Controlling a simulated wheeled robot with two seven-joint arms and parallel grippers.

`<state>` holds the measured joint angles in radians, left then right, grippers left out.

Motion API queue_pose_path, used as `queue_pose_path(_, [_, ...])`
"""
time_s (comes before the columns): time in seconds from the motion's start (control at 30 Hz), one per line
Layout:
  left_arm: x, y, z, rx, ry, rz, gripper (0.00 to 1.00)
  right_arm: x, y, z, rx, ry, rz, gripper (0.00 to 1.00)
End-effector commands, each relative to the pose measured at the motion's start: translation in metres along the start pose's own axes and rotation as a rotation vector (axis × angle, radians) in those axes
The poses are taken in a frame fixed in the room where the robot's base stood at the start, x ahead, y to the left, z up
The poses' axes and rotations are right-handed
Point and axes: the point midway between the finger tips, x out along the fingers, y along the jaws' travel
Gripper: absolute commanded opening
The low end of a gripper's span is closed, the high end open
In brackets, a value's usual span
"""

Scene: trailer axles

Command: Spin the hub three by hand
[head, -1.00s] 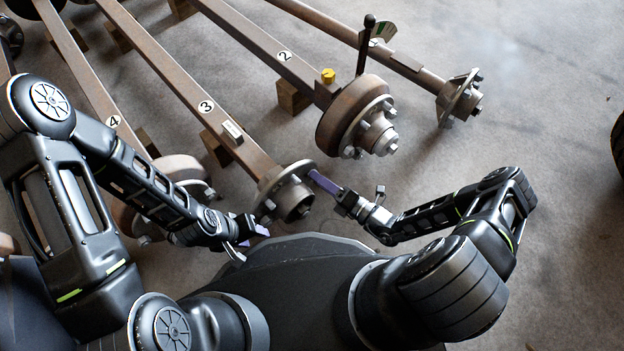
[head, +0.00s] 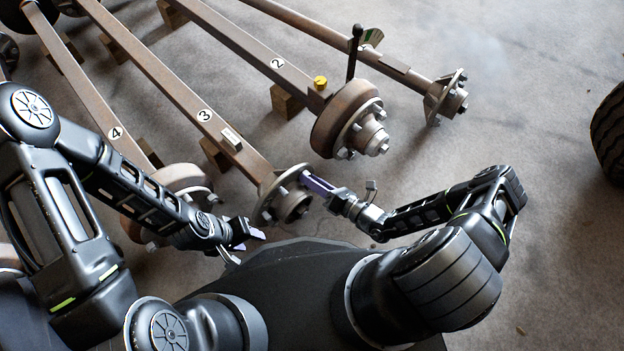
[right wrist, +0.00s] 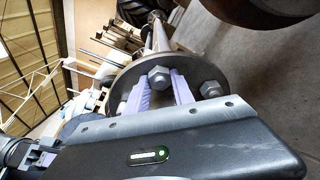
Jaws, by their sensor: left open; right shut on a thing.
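Hub three (head: 290,202) is the bare studded flange hub at the near end of the axle labelled 3 (head: 204,115). My right gripper (head: 309,178) reaches the upper right rim of this hub. In the right wrist view its two purple fingers (right wrist: 160,90) are closed either side of a wheel stud (right wrist: 159,76) on the round flange (right wrist: 190,66). My left gripper (head: 256,240) is open and empty, just left of the hub and apart from it.
Axle 2 ends in a rusty drum (head: 345,118) to the right, with a yellow cap (head: 320,83) and a lever near it. Axle 4's drum (head: 180,180) sits close behind my left arm. A tyre (head: 609,135) stands at the right edge.

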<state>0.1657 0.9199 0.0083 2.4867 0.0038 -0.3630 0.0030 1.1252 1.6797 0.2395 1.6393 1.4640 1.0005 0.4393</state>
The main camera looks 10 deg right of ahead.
Motion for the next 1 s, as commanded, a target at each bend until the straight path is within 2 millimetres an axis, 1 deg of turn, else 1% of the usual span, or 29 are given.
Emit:
queue_pose_path(0.1, [0.000, 0.000, 0.000, 0.000, 0.000, 0.000, 0.45, 0.000, -0.001, 0.000, 0.000, -0.001, -0.001, 0.00])
queue_pose_path(0.13, [0.000, 0.000, 0.000, 0.000, 0.000, 0.000, 0.45, 0.000, -0.001, 0.000, 0.000, -0.001, -0.001, 0.30])
queue_pose_path(0.4, [0.000, 0.000, 0.000, 0.000, 0.000, 0.000, 0.45, 0.000, 0.000, 0.000, 0.001, -0.001, 0.000, 0.51])
queue_pose_path(0.63, [0.000, 0.000, 0.000, 0.000, 0.000, 0.000, 0.45, 0.000, 0.000, 0.000, 0.002, 0.000, 0.000, 0.51])
queue_pose_path(0.73, [-0.001, 0.001, 0.000, 0.000, 0.000, 0.000, 0.45, -0.004, 0.000, 0.000, 0.002, 0.000, -0.001, 0.51])
queue_pose_path(0.87, [-0.004, 0.002, 0.001, 0.001, -0.002, 0.001, 0.45, -0.018, 0.001, 0.001, 0.002, -0.001, -0.001, 0.51])
queue_pose_path(1.0, [-0.008, 0.004, 0.002, 0.003, -0.005, 0.002, 0.45, -0.041, 0.000, 0.002, 0.001, -0.001, -0.003, 0.51])
